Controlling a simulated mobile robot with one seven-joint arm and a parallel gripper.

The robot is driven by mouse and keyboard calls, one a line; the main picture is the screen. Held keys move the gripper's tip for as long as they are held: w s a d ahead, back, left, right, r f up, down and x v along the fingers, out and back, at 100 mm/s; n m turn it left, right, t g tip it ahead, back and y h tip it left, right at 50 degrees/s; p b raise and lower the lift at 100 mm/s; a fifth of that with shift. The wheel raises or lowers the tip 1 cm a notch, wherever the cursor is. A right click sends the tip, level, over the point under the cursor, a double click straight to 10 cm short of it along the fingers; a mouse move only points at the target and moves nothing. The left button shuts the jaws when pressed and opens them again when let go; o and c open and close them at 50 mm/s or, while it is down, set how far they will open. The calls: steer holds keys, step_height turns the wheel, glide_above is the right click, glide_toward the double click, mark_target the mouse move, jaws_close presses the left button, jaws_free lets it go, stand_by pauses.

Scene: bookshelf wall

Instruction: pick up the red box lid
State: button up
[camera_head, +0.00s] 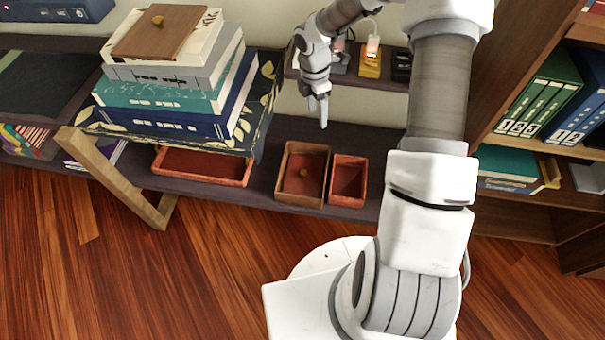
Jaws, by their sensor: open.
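A dark red panel with a small brass-coloured knob, which looks like the red box lid (301,187), lies inside an open brown wooden box (281,180) on the low shelf. A small open red box (348,182) stands just right of the wooden box. My gripper (323,118) points down above and behind the two boxes, apart from them. It is open with nothing seen between its fingers, though the fingers overlap from this angle.
A brown lid with a knob (161,32) lies on a tall book stack (185,95) at left. A shallow red tray (203,167) sits below the stack. Small items, including a lit one (372,47), stand on the upper ledge. A bookcase (515,155) stands at right.

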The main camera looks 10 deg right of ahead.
step_height(320, 180, down, 16)
steer(key=w+a+n+y+b, duration=0.1)
steer(key=a+n+y+b, duration=0.1)
steer(key=n+b, duration=0.15)
steer(key=b, duration=0.2)
glide_above(304, 172)
steer(key=shift+n+g, duration=0.25)
steer(key=shift+g, duration=0.05)
steer(key=f, duration=0.6)
steer(key=shift+w+d+f, duration=0.3)
steer(key=shift+d+f, duration=0.1)
steer(key=shift+s+a+f+b, duration=0.15)
steer(key=shift+f+b, duration=0.15)
steer(key=shift+f, duration=0.6)
steer(key=shift+s+a+f+b, duration=0.1)
steer(key=shift+f+b, duration=0.15)
steer(key=shift+f, duration=0.65)
steer(key=shift+s+a+f+b, duration=0.15)
steer(key=shift+f+b, duration=0.15)
steer(key=shift+f, duration=0.6)
steer(key=shift+w, duration=0.1)
jaws_close()
